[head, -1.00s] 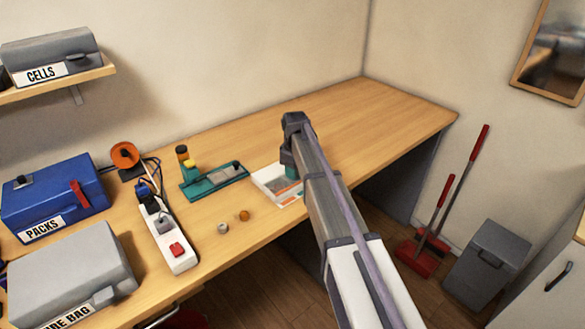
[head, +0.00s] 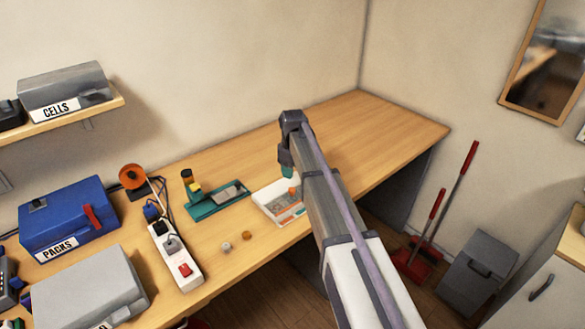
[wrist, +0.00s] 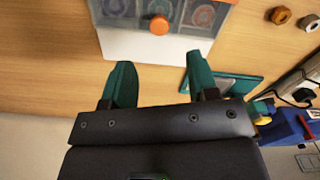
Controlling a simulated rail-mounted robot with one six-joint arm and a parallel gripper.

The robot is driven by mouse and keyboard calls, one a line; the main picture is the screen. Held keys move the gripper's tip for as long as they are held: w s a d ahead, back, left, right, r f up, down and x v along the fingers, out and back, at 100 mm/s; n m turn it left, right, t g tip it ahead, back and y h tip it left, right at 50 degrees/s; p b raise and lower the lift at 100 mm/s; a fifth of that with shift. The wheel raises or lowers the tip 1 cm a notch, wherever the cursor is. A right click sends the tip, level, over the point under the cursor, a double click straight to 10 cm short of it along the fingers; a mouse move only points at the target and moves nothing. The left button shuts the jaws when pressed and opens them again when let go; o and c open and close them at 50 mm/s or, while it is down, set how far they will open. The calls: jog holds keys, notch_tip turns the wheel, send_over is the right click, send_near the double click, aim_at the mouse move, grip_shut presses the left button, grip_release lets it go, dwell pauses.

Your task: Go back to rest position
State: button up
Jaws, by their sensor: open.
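My gripper (wrist: 158,82) shows in the wrist view with its two teal fingers apart and nothing between them. In the head view, my gripper (head: 287,171) hangs at the end of my arm, over the desk near the white tray (head: 262,194). The tray (wrist: 150,46) also shows in the wrist view, beyond the fingertips, with an orange round piece (wrist: 159,25) and several coiled items in it. My arm covers part of the tray's right side in the head view.
A teal fixture (head: 215,204), a white power strip (head: 186,268), and two small nuts (head: 236,241) stand left of the tray. A blue PACKS box (head: 70,215) and a grey case (head: 85,285) are farther left. The desk's back right is clear.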

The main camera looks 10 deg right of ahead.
jog(key=shift+r, duration=0.3)
jog(key=s+m, duration=0.9)
jog(key=s, duration=2.1)
jog(key=shift+s+d+f+b, duration=0.15)
jog(key=shift+s+f+b, duration=0.15)
jog(key=shift+s+b, duration=0.1)
